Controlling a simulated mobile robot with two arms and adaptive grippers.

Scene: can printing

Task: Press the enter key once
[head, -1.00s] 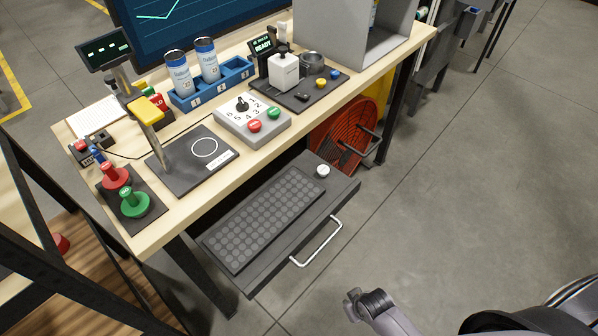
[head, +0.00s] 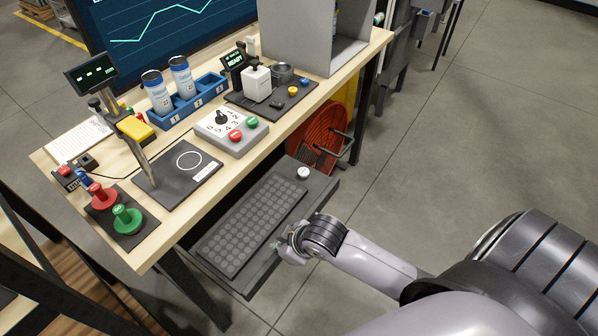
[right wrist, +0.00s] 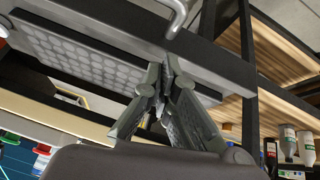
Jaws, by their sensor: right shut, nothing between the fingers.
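A dark keyboard (head: 248,222) with rows of round grey keys lies on the pulled-out drawer (head: 322,188) under the workbench. I cannot single out the enter key. My right gripper (head: 286,244) is at the drawer's front edge, near the keyboard's right side in the head view; my wrist partly covers the drawer front. In the right wrist view the gripper (right wrist: 168,66) has its fingertips together and empty, with the keyboard (right wrist: 90,52) beyond them and the drawer handle (right wrist: 180,14) at the top. I cannot tell whether it touches the drawer. My left gripper is not in view.
A white round knob (head: 303,173) sits at the drawer's far end. The workbench (head: 150,243) above carries red and green stamps, a dial panel (head: 231,132), a blue can rack (head: 206,97) and a grey box (head: 305,35). Open floor lies to the right.

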